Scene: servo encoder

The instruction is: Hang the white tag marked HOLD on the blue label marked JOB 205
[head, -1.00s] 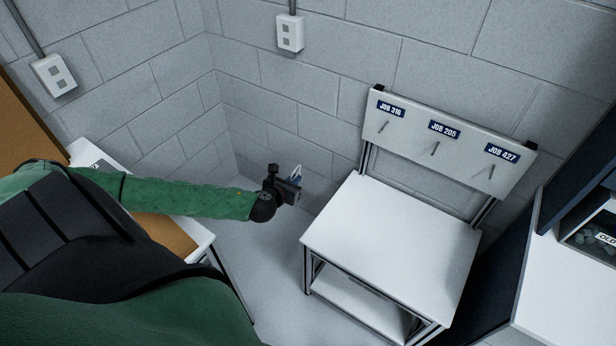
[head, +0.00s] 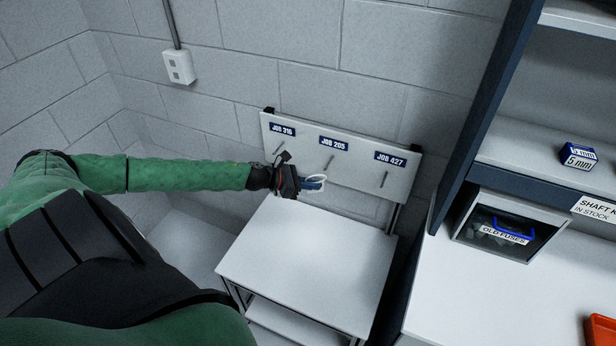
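The blue label marked JOB 205 (head: 333,144) is the middle one of three on a white board (head: 404,188) at the back of a small white table. My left gripper (head: 299,184) is in front of the board, below and left of that label. It appears shut on a small tag (head: 314,183) with a white loop and a blue part; no writing on it is readable. The tag shows in front of the board's lower part, and I cannot tell whether it touches. My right gripper is out of view.
Labels JOB 316 (head: 283,129) and JOB 427 (head: 390,159) flank the middle one, with pegs below them. The white table (head: 305,265) is bare. A dark-sided shelf unit (head: 480,115) stands close on the right, holding an OLD FUSES bin (head: 508,228).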

